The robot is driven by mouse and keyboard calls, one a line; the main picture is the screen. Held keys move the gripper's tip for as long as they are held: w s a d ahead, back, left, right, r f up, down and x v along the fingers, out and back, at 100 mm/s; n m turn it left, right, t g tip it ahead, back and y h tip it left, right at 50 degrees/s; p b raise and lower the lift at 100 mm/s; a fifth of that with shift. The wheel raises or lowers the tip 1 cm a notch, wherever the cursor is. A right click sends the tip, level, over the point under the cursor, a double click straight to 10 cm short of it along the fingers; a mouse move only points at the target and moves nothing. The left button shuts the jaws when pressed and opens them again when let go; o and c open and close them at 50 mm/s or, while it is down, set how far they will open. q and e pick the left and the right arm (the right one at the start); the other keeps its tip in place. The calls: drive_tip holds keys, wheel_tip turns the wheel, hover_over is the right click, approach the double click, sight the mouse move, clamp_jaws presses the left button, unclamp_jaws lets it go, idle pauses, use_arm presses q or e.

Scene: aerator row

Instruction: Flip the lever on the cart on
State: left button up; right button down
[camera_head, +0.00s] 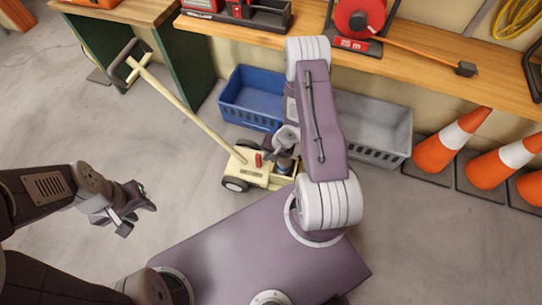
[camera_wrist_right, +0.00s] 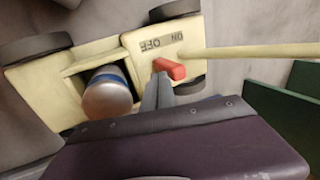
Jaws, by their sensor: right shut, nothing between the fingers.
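The cream cart (camera_head: 246,170) stands on the floor at the centre of the head view, its long handle leaning up to the left. Its red lever (camera_head: 258,159) also shows in the right wrist view (camera_wrist_right: 170,69), beside a plate marked ON and OFF (camera_wrist_right: 161,41). I cannot tell which marking the lever is set to. My right gripper (camera_wrist_right: 158,88) is shut and empty, its fingertips right at the lever's near edge; I cannot tell whether they touch. My left gripper (camera_head: 130,208) hangs over bare floor at the left, its jaw gap unclear.
A silver cylinder (camera_wrist_right: 107,95) sits in the cart's opening. A blue crate (camera_head: 250,98) and a grey crate (camera_head: 375,125) stand behind under a wooden bench (camera_head: 430,60). Orange cones (camera_head: 450,142) stand at the right. The floor at the left is clear.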

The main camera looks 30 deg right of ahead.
drive_tip(key=shift+w+a+f, duration=0.1)
drive_tip(key=shift+f, duration=0.15)
